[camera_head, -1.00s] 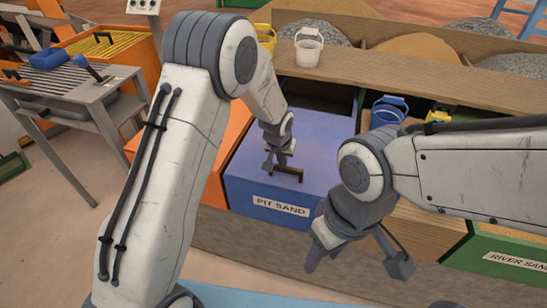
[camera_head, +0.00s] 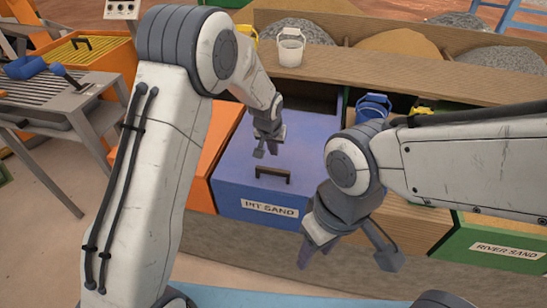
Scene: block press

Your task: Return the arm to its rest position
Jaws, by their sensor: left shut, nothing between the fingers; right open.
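My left gripper (camera_head: 266,150) is shut and empty, above the lid of the blue bin labelled PIT SAND (camera_head: 232,180). It is apart from the bin's dark handle (camera_head: 273,174), a little behind and above it in the picture. My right gripper (camera_head: 345,262) is open and empty, in front of the bins at the lower right, with its fingers spread and pointing down. Part of the blue bin is hidden behind my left arm and my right gripper.
A wooden shelf (camera_head: 340,72) behind holds a white bucket (camera_head: 290,48); piles of sand and gravel lie beyond. A blue bucket (camera_head: 373,107) stands right of the blue bin. A green bin labelled RIVER SAND (camera_head: 480,246) is at right. A grey slatted table (camera_head: 52,96) stands at left.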

